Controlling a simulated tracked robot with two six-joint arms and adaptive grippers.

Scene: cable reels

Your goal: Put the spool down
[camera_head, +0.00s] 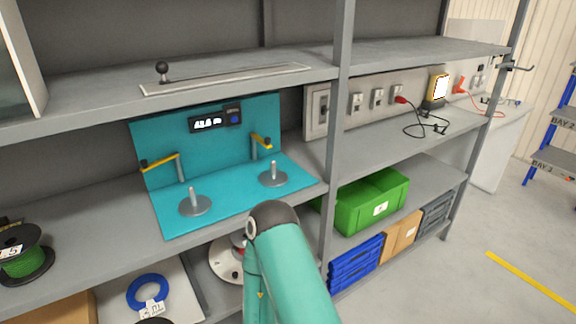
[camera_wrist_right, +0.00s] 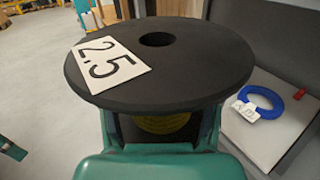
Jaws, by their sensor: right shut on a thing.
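A black spool (camera_wrist_right: 190,70) with a "2.5" label on its top flange and yellow wire below fills the middle of the right wrist view. My right gripper (camera_wrist_right: 160,125) is shut around the spool below the top flange; the flange hides most of the fingers. The spool's underside and any contact beneath it are hidden. In the head view my right arm hides the right gripper, and I cannot make out the held spool for certain. My left gripper is in neither view.
A teal stand (camera_head: 225,205) with two upright pegs on round bases and two yellow-topped arms is on the middle shelf. A green-wire spool (camera_head: 22,262) stands at left. A blue coil (camera_head: 148,290) lies on the lower shelf. A green crate (camera_head: 370,202) is right of the post.

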